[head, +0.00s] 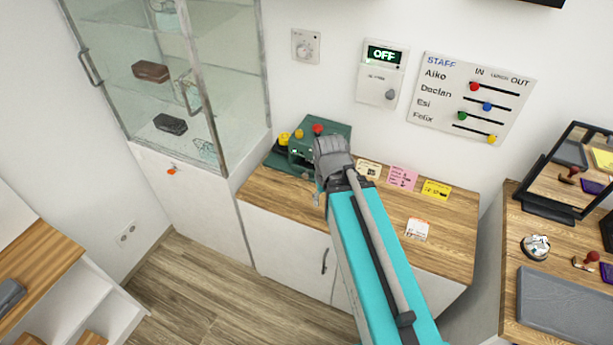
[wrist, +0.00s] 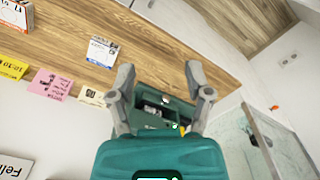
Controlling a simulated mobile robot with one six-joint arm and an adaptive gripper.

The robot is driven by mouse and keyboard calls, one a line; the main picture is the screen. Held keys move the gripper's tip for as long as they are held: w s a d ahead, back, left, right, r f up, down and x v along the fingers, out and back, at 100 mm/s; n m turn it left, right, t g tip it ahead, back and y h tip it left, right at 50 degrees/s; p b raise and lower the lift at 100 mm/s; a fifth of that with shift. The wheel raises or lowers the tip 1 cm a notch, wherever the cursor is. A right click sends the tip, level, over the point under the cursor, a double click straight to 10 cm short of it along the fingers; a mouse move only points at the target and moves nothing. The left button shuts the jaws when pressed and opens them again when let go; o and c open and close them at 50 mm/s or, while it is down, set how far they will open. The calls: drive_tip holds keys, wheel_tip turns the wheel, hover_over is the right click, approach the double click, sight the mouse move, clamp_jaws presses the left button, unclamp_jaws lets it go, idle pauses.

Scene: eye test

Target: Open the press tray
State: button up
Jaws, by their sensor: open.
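The press (head: 301,150) is a dark green machine at the left end of the wooden counter, beside the glass cabinet. It has a red knob and yellow parts on top and a small green light. My grey gripper (head: 318,188) is in front of it and hides its right part. In the wrist view, my gripper (wrist: 158,68) is open, its two fingers spread with nothing between the tips. Part of the press (wrist: 148,83) shows between and beyond the fingers, with a grey recessed area. I cannot tell clearly where its tray is or how it stands.
The glass cabinet (head: 190,75) stands close on the left of the counter (head: 385,220). Notes, including a pink one (head: 402,177), lie right of the press. A wall panel reading OFF (head: 383,55) hangs above. The counter's front middle is mostly clear.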

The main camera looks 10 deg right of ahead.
drive_tip(key=shift+o, duration=0.2)
drive_tip(key=shift+w+f+b, duration=0.2)
drive_tip(key=shift+f+b, duration=0.2)
drive_tip(key=n+t+h+b, duration=0.7)
drive_tip(key=n+t+b, duration=0.4)
drive_tip(key=n+b, duration=1.45)
approach(305, 176)
drive_tip(key=s, duration=0.3)
drive_tip(key=shift+s+a+r, duration=0.25)
drive_tip(key=shift+s+a, duration=0.05)
drive_tip(key=shift+s, duration=0.1)
drive_tip(key=shift+w+a+n+t+b, duration=0.3)
drive_tip(key=shift+a+n+t+b, duration=0.1)
drive_tip(key=shift+a+n+b, duration=0.35)
drive_tip(key=shift+d+r, duration=0.1)
drive_tip(key=shift+d, duration=0.1)
drive_tip(key=b+x, duration=0.4)
drive_tip(key=x, duration=0.8)
drive_tip(key=shift+b+x, duration=0.45)
drive_tip(key=shift+x, duration=0.45)
